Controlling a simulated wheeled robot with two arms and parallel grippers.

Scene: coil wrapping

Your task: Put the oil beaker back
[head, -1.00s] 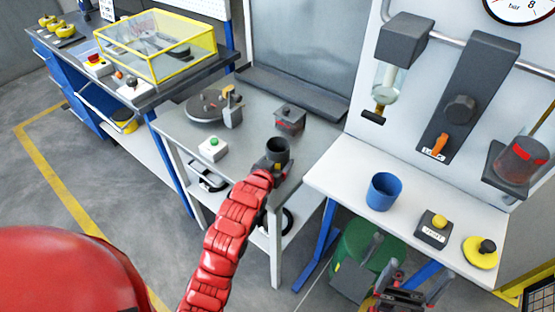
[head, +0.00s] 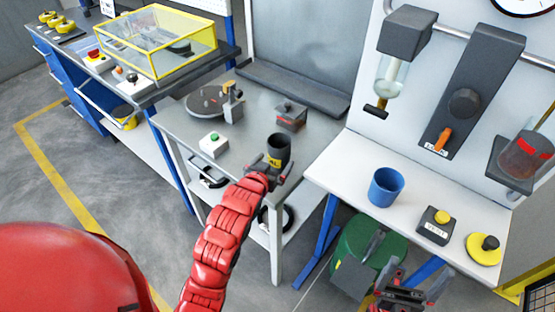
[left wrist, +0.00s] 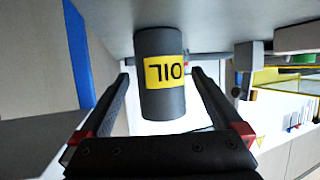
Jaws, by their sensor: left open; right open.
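The oil beaker (head: 279,149) is a dark grey cup with a yellow label. It stands upright near the front right corner of the grey metal table (head: 180,125). My left gripper (head: 270,172) is open at the beaker's near side. In the left wrist view, which is upside down, the beaker (left wrist: 162,100) with its OIL label shows between and beyond the spread fingers (left wrist: 160,92), with gaps on both sides. My right gripper (head: 402,290) is open and empty at the bottom, below the white bench.
On the metal table are a round dark plate (head: 208,104), a white button box (head: 213,144) and a dark grey block (head: 291,115). The white bench (head: 350,165) to the right holds a blue cup (head: 385,187) and button boxes. A green bin (head: 372,250) stands below.

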